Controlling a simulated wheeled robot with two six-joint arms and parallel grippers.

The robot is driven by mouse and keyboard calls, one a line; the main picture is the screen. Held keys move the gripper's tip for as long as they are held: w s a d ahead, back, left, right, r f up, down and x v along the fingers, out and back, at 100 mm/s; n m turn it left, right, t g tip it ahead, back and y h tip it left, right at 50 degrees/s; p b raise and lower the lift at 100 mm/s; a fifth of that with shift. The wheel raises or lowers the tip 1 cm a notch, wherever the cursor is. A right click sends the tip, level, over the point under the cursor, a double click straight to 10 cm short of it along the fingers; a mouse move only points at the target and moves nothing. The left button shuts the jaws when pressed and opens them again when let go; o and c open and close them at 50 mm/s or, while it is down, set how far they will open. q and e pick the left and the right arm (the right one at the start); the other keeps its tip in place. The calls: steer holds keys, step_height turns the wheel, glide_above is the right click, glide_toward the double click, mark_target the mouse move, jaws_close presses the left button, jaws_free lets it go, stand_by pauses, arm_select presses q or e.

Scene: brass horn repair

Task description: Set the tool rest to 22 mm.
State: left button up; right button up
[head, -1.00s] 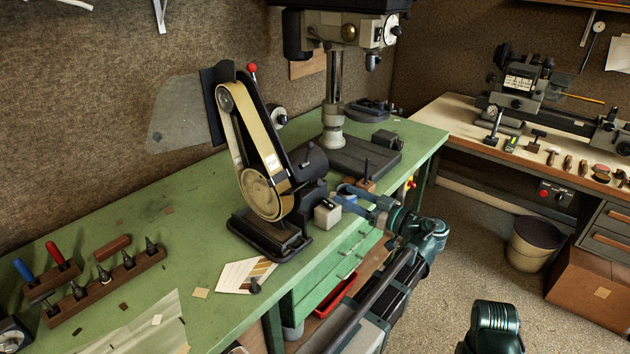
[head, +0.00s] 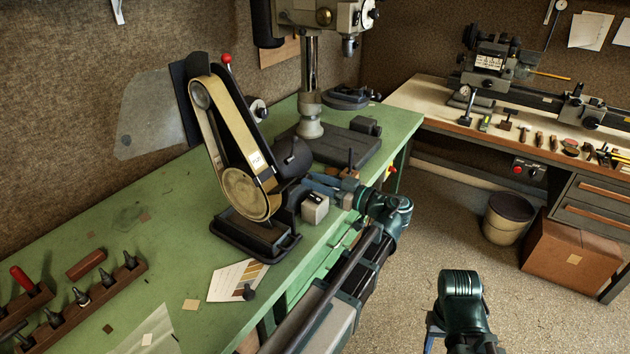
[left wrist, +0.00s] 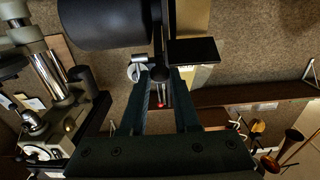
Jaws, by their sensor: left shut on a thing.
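The belt grinder (head: 235,150) stands on the green bench with its tan belt upright and tilted. A dark plate (left wrist: 195,51), which looks like the tool rest, shows beside a dark cylinder (left wrist: 100,22) in the left wrist view. My left gripper (head: 308,182) is at the grinder's right side, just behind a small pale block (head: 315,207). In the left wrist view its fingers (left wrist: 163,80) close on a small dark part of the grinder by the plate. The held part is mostly hidden by the fingers. No scale reading is legible. My right gripper is not clearly in view.
A drill press (head: 310,90) stands behind on the green bench (head: 165,215). A bucket (head: 508,218) and a cardboard box (head: 572,258) stand on the floor at right.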

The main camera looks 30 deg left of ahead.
arm_select(q)
jaws_close()
steer(key=shift+r, duration=0.1)
stand_by(0.9)
steer(key=shift+d+r+p, duration=0.3)
steer(key=shift+d+p, duration=0.15)
steer(key=shift+d, duration=0.2)
steer(key=o, duration=0.8)
jaws_free()
steer(key=shift+d+r, duration=0.1)
steer(key=shift+d, duration=0.1)
steer(key=shift+c, duration=0.2)
steer(key=shift+a, duration=0.1)
